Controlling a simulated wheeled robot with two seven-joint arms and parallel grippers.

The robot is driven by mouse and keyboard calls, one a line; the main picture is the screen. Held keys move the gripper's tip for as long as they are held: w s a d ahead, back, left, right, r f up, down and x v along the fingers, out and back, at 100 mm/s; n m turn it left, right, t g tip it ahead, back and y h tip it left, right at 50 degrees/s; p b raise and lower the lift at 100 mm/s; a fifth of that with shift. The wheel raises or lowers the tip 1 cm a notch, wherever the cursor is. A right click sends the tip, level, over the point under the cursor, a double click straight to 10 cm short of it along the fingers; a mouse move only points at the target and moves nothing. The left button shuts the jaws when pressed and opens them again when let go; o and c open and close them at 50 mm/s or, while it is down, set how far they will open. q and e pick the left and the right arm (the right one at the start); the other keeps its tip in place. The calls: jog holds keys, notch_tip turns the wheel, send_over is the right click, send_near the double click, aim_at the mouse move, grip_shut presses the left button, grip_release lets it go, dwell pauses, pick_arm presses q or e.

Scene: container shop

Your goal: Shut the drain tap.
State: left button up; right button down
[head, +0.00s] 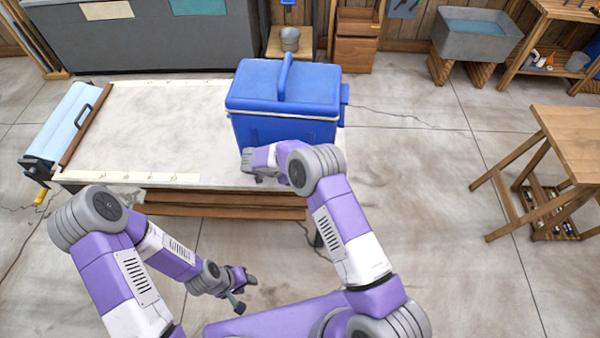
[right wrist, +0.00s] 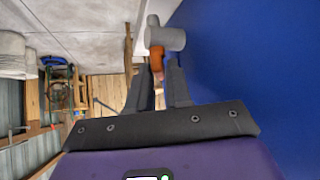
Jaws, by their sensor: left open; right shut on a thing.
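The blue cooler (head: 282,100) stands on the worktable, its lid closed and handle up. In the right wrist view its blue wall (right wrist: 250,60) fills the right side. The drain tap (right wrist: 165,38) is a pale grey fitting beside that wall, with an orange-brown lever (right wrist: 157,63). My right gripper (right wrist: 161,76) is shut on the lever, its fingers on either side. In the head view my right arm reaches the cooler's lower front and hides the tap. My left gripper (head: 246,290) is open and empty, low in front of the table.
The worktable (head: 150,120) has a clear pale top left of the cooler. A light blue roll (head: 68,122) is at its left end. A wooden table (head: 570,135) stands at right, a grey sink (head: 475,40) behind. The floor between is free.

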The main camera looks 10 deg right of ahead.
jog(key=c, duration=1.2)
grip_release()
